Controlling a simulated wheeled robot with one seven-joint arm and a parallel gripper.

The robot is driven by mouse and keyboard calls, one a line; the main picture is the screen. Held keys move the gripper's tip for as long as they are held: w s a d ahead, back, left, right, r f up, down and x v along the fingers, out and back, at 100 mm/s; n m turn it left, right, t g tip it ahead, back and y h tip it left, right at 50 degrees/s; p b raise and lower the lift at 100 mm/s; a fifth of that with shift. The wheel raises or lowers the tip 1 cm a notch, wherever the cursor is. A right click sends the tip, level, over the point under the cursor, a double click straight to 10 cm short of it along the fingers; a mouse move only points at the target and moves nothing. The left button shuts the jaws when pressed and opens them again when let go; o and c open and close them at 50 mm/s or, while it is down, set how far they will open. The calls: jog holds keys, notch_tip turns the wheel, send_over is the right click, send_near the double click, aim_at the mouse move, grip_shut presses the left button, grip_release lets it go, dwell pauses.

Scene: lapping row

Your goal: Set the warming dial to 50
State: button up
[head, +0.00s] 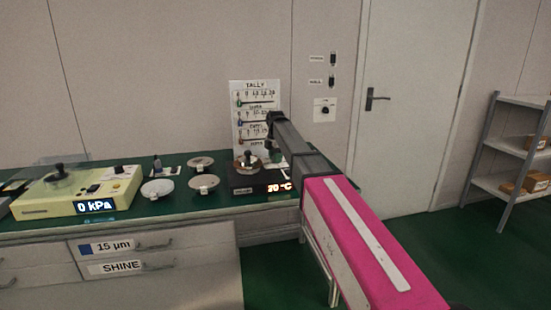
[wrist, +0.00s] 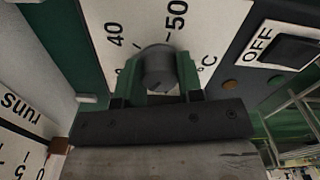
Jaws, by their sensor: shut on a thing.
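The warming dial is a dark round knob (wrist: 158,68) on a white scale plate (wrist: 213,22) marked 40, 50 and °C in the wrist view. My gripper (wrist: 160,88) is shut on the knob, with its green fingers on either side. The knob's pointer mark cannot be made out, so its setting is unclear. In the head view the black warming unit (head: 243,181) stands at the bench's right end, its lit display (head: 279,187) appearing to read 20 °C. My arm hides part of the unit and the dial there.
An OFF label (wrist: 258,46) and dark switch (wrist: 292,48) sit right of the dial. A yellow unit reading 0 kPa (head: 75,196) and several round plates (head: 157,189) stand left on the green bench. The tally board (head: 243,98) is on the wall behind my arm.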

jog(key=m, duration=0.7)
jog(key=shift+m, duration=0.3)
jog(key=m, duration=1.2)
jog(key=shift+m, duration=0.3)
jog(key=m, duration=0.3)
jog(key=shift+m, duration=0.4)
jog(key=m, duration=0.4)
jog(key=shift+m, duration=2.1)
